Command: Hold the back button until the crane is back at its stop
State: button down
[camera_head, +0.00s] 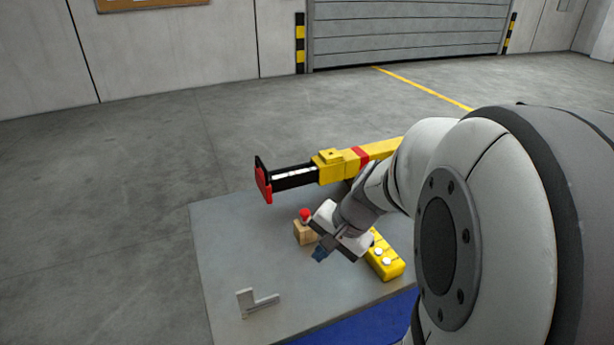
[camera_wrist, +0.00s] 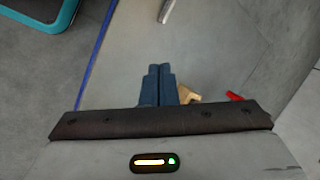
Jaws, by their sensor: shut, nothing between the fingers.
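A yellow crane beam (camera_head: 380,150) with a red band and a dark rail ending in a red plate (camera_head: 264,183) reaches left over the grey table (camera_head: 225,260). Part of the beam is hidden behind my arm. A yellow control box (camera_head: 390,270) with white round buttons (camera_head: 382,257) lies right of my gripper (camera_head: 319,255); part of it is hidden by my arm. No button labels are readable. My gripper is shut and empty beside the box, in front of a wooden block (camera_head: 305,235). Its blue fingers (camera_wrist: 157,85) touch each other in the wrist view.
A red knob (camera_head: 305,214) sits at the wooden block. A grey L-shaped bracket (camera_head: 256,303) stands at the table's front left. A blue surface (camera_head: 370,322) lies beyond the table's front edge. The table's left part is mostly clear.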

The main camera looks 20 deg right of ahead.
jog(key=w+d+f+m+t, duration=0.2)
jog(key=w+d+m+t, duration=0.15)
jog(key=d+m, duration=0.45)
jog(key=m+t+h+p, duration=0.1)
jog(key=m+t+p, duration=0.1)
jog(key=m, duration=0.4)
send_over(386, 262)
jog(key=shift+s+d+f, duration=0.2)
jog(key=shift+d+f, duration=0.05)
jog(key=shift+f, duration=0.35)
jog(key=shift+s+d+f, duration=0.15)
jog(key=shift+d+f, duration=0.05)
jog(key=shift+f, duration=0.35)
jog(key=shift+f+b, duration=0.1)
jog(key=shift+b, duration=0.2)
notch_tip(386, 262, down, 8)
jog(key=b, duration=0.5)
jog(key=shift+b, duration=0.4)
jog(key=shift+f+b, duration=0.35)
jog(key=shift+b, duration=0.15)
jog(key=shift+f+b, duration=0.4)
jog(key=shift+b, duration=0.2)
